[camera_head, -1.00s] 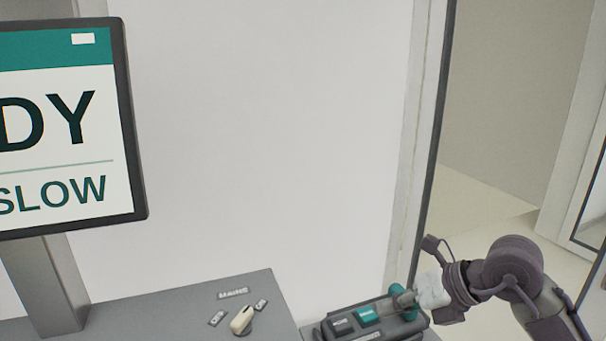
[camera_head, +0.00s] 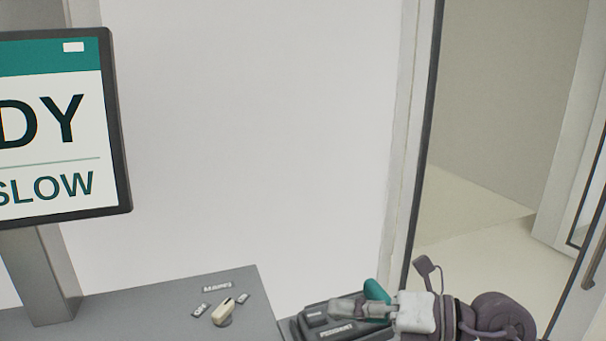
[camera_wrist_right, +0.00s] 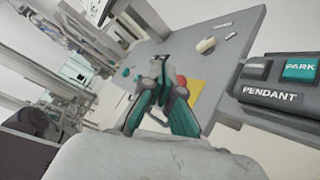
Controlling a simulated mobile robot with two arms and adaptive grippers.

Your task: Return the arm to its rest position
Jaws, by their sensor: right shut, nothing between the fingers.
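My right gripper (camera_head: 335,309) comes in from the lower right of the head view, its grey fingers pointing left across the pendant box (camera_head: 345,334). It is shut and empty. In the right wrist view, the teal-sided fingers of the right gripper (camera_wrist_right: 160,64) come together over the picture of the grey desk, with nothing between them. The pendant box is dark with a "PENDANT" label, and a teal "PARK" button (camera_wrist_right: 300,69) shows on it at the right of that view. My left gripper is not in view.
A grey desk (camera_head: 150,310) carries a cream switch (camera_head: 223,310) by a "MAINS" label. A screen (camera_head: 55,125) on a grey post stands at the left. The wrist view shows a yellow patch (camera_wrist_right: 196,88) with something red. A doorway opens at right.

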